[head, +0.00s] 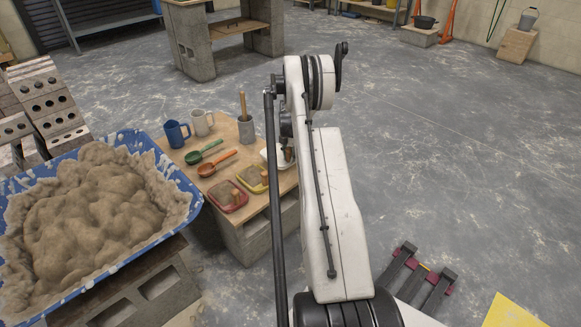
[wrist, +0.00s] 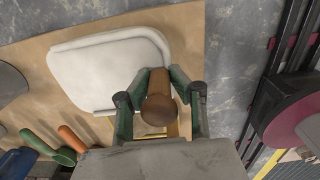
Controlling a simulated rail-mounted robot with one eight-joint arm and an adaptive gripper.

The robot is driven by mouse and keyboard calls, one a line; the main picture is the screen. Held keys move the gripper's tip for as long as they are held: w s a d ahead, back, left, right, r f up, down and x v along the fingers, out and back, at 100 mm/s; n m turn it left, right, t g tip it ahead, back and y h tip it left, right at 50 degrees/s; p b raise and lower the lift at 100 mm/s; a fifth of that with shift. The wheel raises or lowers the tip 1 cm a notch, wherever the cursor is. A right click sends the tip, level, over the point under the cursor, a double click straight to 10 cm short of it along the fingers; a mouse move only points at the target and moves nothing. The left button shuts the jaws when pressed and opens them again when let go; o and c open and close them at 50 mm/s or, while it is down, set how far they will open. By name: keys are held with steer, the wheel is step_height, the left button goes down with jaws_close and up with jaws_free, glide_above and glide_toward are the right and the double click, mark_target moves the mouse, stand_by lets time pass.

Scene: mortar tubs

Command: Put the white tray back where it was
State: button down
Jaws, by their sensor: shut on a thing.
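The white tray (wrist: 105,65) lies over the wooden tabletop in the wrist view, a shallow pan with rounded corners. In the head view only a bit of its pale rim (head: 266,156) shows beside my arm. My gripper (wrist: 158,92) is shut on a brown wooden handle (wrist: 158,108) at the tray's near right end, which looks like the tray's own. I cannot tell whether the tray touches the table. My gripper is mostly hidden behind my arm in the head view.
The yellow tray (head: 252,179) and red tray (head: 228,196) lie close by. Green (head: 203,153) and orange (head: 217,164) scoops, a blue mug (head: 176,133), a pale mug (head: 202,122) and a grey pot (head: 246,130) share the table. A blue mortar tub (head: 185,190) stands left.

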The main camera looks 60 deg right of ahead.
steer(key=shift+s+d+f, duration=0.15)
steer(key=shift+d+f, duration=0.05)
steer(key=shift+f, duration=0.1)
steer(key=shift+f+b, duration=0.7)
steer(key=shift+f, duration=1.1)
steer(key=shift+f, duration=0.15)
steer(key=c, duration=1.6)
jaws_free()
steer(key=shift+o, duration=0.2)
step_height(320, 180, up, 12)
steer(key=p, duration=0.3)
steer(key=shift+r, duration=0.2)
